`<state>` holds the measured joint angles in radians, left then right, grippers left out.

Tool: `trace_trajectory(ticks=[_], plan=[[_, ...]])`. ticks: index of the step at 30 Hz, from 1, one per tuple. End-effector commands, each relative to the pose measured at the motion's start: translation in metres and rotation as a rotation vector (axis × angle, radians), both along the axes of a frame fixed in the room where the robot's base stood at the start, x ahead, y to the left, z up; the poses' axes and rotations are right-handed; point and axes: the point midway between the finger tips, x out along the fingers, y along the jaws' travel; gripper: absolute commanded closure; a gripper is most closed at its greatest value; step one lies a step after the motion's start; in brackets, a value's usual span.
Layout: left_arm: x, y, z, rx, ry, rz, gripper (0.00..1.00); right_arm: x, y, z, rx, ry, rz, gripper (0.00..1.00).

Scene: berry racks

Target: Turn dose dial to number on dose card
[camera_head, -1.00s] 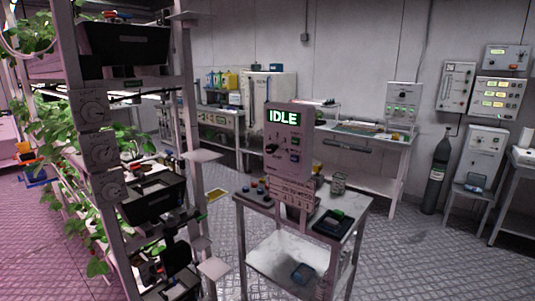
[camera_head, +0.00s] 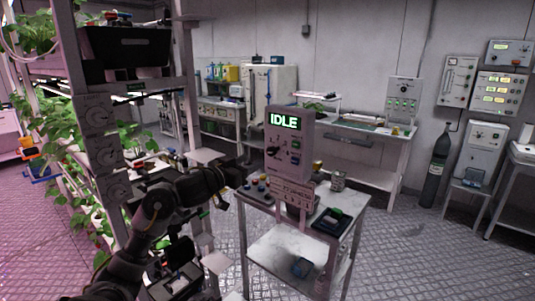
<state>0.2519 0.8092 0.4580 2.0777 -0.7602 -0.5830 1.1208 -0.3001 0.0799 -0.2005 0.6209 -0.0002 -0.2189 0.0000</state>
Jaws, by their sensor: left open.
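The dosing unit (camera_head: 297,135) is a grey upright box with a lit green "IDLE" display (camera_head: 284,121), standing on a small cart. The dose dial (camera_head: 273,151) is a dark knob on the left of its front, with small coloured buttons to its right. A pale card with print (camera_head: 297,192) sits below the box front; its print is too small to read. My left gripper (camera_head: 232,188) is open, left of the unit near the cart's left edge, apart from the dial. My right gripper is not in view.
The cart top (camera_head: 349,203) holds small coloured knobs at left, a jar (camera_head: 338,181) and a dark device (camera_head: 332,221) at right. The plant rack (camera_head: 187,90) with grey dials stands close at left. A gas cylinder (camera_head: 437,168) stands at the back right. Floor right of the cart is clear.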

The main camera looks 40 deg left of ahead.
Motion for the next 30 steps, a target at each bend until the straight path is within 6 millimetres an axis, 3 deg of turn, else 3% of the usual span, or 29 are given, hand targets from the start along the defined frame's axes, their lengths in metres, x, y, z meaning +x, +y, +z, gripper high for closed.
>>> trace_trajectory(ticks=[9, 15, 21, 29, 30], plan=[[0.058, 0.001, 0.002, -0.006, 0.001, -0.001, 0.51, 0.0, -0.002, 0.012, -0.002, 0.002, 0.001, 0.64], [0.087, 0.002, 0.001, -0.003, 0.001, 0.0, 0.51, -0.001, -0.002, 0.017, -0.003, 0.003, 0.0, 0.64], [0.098, 0.001, 0.0, -0.001, 0.0, -0.001, 0.51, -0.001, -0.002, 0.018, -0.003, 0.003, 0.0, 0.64], [0.099, 0.002, 0.0, 0.0, 0.001, 0.0, 0.51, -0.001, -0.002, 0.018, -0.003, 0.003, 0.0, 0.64], [0.099, 0.002, 0.0, 0.0, 0.001, 0.0, 0.56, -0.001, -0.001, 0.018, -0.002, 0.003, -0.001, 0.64]])
